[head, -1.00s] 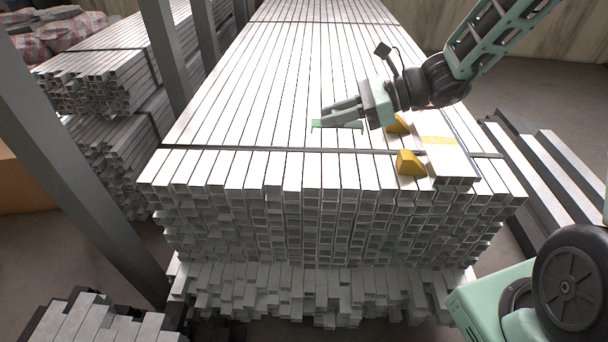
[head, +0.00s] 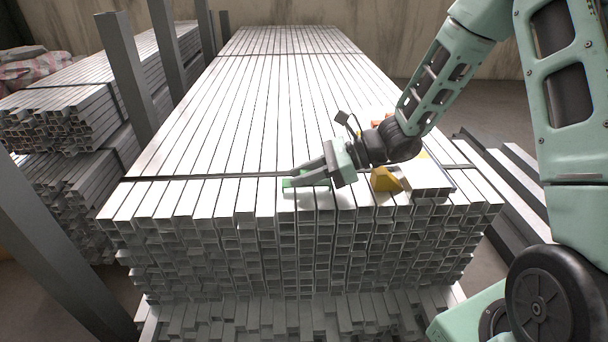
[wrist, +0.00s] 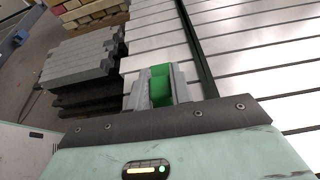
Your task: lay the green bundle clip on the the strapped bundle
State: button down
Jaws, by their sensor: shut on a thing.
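The strapped bundle (head: 240,110) is a wide stack of pale square metal tubes with dark straps across it. My gripper (head: 306,177) is low over the near part of its top, close to the near strap. It is shut on the green bundle clip (head: 304,183), which shows as a flat green strip under the fingers. In the wrist view the clip (wrist: 160,84) sits between the two grey fingers (wrist: 161,88). I cannot tell whether the clip touches the tubes.
A yellow wedge block (head: 385,180) and a short channel piece (head: 428,183) lie on the bundle just right of my gripper. Grey posts (head: 118,75) and another tube stack (head: 60,115) stand at left. Dark beams (head: 500,175) lie at right.

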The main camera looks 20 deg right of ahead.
jog(key=shift+f, duration=0.15)
jog(key=c, duration=1.3)
grip_release()
jog(key=shift+o, duration=0.2)
